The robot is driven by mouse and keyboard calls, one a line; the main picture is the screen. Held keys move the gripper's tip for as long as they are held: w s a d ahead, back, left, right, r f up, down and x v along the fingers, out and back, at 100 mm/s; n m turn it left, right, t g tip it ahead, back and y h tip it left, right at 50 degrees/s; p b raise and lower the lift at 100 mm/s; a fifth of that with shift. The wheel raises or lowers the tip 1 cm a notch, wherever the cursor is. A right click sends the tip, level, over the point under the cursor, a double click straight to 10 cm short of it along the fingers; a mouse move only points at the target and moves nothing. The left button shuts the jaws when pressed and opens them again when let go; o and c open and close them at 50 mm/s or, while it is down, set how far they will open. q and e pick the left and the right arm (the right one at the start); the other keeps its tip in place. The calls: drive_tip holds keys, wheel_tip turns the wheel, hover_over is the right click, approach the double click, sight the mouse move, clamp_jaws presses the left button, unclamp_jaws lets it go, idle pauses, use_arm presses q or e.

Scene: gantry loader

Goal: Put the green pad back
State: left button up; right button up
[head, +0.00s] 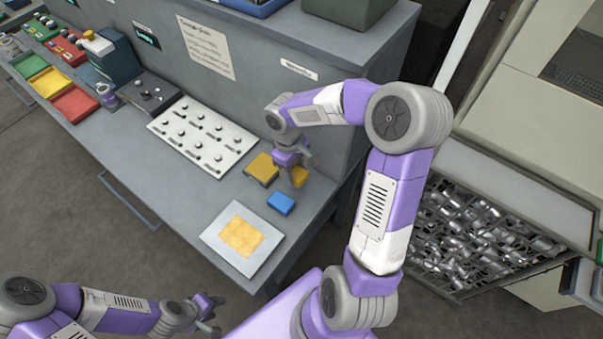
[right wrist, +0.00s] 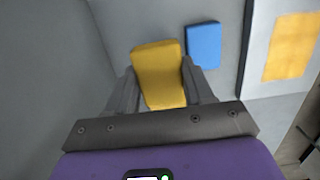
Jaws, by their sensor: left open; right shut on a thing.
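I cannot make out a separate green pad. My right gripper (head: 292,172) is low over the bench near the back panel, its fingers shut on a yellow pad (head: 300,177). The yellow pad (right wrist: 160,74) shows between the fingers in the right wrist view. Another yellow block (head: 262,168) lies just left of the gripper. A blue pad (head: 281,203) lies on the bench in front of it, also in the right wrist view (right wrist: 203,45). My left gripper (head: 209,309) is open and empty, off the bench's front edge at the bottom.
A green tray (head: 28,66), a yellow tray (head: 49,82) and a red tray (head: 75,104) sit at the bench's far left. A white knob panel (head: 201,135) and a light board (head: 218,222) bearing a yellow sheet (head: 241,237) occupy the bench. A metal-parts bin (head: 470,237) stands right.

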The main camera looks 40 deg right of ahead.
sight(301, 176)
drive_tip(key=d+f, duration=0.2)
drive_tip(key=d, duration=0.1)
drive_tip(key=shift+w, duration=0.4)
wheel_tip(301, 176, down, 5)
drive_tip(key=shift+d+f+b, duration=0.1)
drive_tip(key=shift+b, duration=0.75)
drive_tip(key=shift+w, duration=0.15)
drive_tip(key=o, duration=0.6)
drive_tip(key=shift+f, duration=0.15)
drive_tip(key=o, duration=0.5)
